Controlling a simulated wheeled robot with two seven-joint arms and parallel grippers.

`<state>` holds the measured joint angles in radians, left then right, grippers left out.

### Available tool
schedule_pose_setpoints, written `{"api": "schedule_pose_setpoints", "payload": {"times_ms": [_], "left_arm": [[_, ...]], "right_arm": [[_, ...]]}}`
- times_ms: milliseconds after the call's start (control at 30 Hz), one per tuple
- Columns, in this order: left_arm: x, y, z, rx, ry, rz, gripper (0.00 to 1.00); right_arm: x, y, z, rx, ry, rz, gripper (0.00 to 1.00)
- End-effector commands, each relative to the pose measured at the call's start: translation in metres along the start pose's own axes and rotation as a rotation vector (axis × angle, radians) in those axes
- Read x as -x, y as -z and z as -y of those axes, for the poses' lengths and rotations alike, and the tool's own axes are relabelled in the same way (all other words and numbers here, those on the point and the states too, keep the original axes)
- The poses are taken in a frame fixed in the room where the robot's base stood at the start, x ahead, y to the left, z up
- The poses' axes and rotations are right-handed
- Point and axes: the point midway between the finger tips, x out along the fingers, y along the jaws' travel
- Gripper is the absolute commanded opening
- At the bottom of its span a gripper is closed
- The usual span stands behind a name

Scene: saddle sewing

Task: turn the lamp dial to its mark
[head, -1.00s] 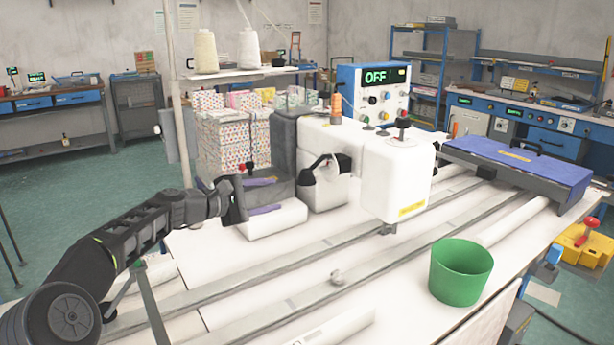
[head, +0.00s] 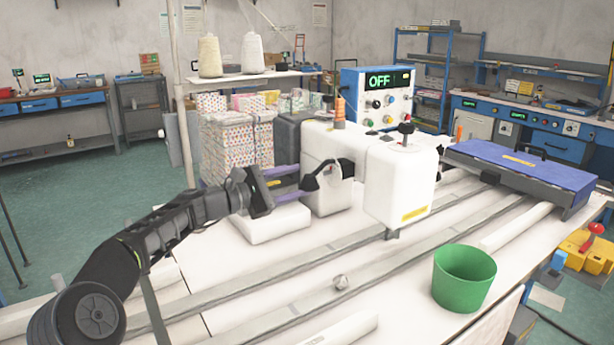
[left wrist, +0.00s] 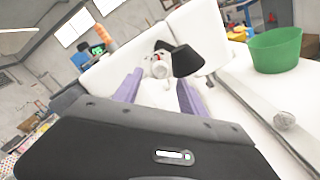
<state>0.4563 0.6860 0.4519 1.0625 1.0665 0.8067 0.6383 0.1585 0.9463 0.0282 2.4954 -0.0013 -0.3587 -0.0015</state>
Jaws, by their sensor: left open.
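The white sewing machine (head: 398,185) stands on the table. A black cone-shaped lamp (head: 311,180) sits on its near side and also shows in the left wrist view (left wrist: 187,60). Beside the lamp, a small round white knob with a red spot (left wrist: 158,66), which looks like the lamp dial, shows in the left wrist view. My left gripper (head: 299,181) is open, its two purple fingers pointing at the machine. In the left wrist view the knob lies beyond and between the fingertips; I cannot tell whether they touch it. My right gripper is out of view.
A green bin (head: 463,279) stands at the table's front right. A small round grey object (head: 341,282) lies between the rails. A control box reading OFF (head: 376,98) stands behind the machine. A blue-topped unit (head: 520,164) is at the right.

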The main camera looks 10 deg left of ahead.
Motion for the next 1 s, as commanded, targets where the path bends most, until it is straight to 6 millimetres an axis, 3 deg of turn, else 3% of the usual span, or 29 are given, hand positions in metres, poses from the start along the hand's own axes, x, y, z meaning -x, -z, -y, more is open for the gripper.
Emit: {"api": "schedule_pose_setpoints", "payload": {"times_ms": [200, 567, 1000], "left_arm": [[-0.031, -0.002, -0.001, -0.001, 0.001, 0.001, 0.49], [-0.037, 0.000, 0.000, -0.001, 0.000, 0.000, 0.49], [-0.037, 0.000, 0.000, -0.001, 0.000, 0.000, 0.14]], "right_arm": [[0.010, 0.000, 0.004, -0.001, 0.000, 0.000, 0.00], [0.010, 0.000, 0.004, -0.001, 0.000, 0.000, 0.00], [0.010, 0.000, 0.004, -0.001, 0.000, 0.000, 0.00]]}}
